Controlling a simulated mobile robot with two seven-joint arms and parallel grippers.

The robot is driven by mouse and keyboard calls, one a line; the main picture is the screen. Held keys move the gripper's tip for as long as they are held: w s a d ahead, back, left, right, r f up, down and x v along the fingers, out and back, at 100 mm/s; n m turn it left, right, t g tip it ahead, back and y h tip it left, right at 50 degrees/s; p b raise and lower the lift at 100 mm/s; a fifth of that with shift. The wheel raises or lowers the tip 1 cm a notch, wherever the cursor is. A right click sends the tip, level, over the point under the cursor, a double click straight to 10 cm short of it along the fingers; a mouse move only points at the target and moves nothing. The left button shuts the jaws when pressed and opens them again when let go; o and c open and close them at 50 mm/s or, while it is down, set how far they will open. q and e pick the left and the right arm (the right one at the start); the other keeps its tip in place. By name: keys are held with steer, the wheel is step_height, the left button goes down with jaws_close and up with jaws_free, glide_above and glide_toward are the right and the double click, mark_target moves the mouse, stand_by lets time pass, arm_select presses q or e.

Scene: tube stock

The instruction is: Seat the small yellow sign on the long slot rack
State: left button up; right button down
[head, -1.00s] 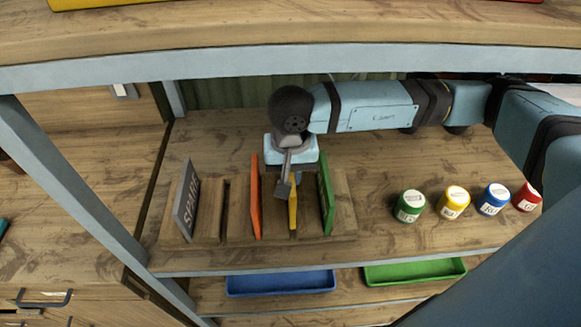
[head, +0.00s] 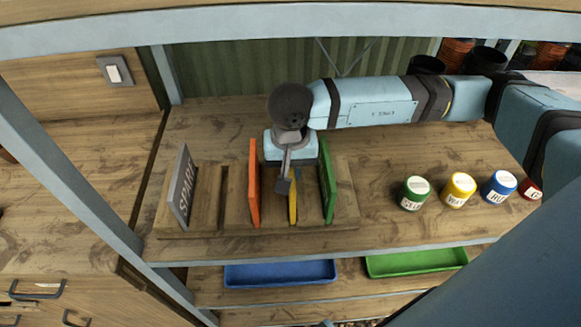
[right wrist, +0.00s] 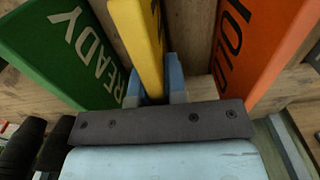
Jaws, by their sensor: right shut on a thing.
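The small yellow sign (head: 293,208) stands upright at the long slot rack (head: 338,228), between an orange sign (head: 254,190) and a green sign (head: 327,180). My right gripper (head: 292,183) is shut on it from above. In the right wrist view the yellow sign (right wrist: 143,40) sits between the two blue fingertips (right wrist: 155,82), with the green sign at left and the orange sign at right. The gripper hides part of the sign in the head view. I cannot tell whether its lower edge is fully down in a slot. My left gripper is not in view.
A grey sign (head: 182,190) stands at the rack's left end, beside an empty slot (head: 223,197). Green (head: 414,194), yellow (head: 459,190), blue (head: 498,187) and red (head: 530,190) jars stand at right. Blue (head: 280,273) and green (head: 415,261) trays lie below. A shelf beam (head: 290,27) crosses overhead.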

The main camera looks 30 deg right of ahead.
steer(key=shift+f+b, duration=0.2)
steer(key=shift+b, duration=0.4)
steer(key=c, duration=1.1)
jaws_free()
step_height(320, 180, up, 14)
steer(key=shift+b, duration=0.45)
steer(key=shift+f, duration=0.1)
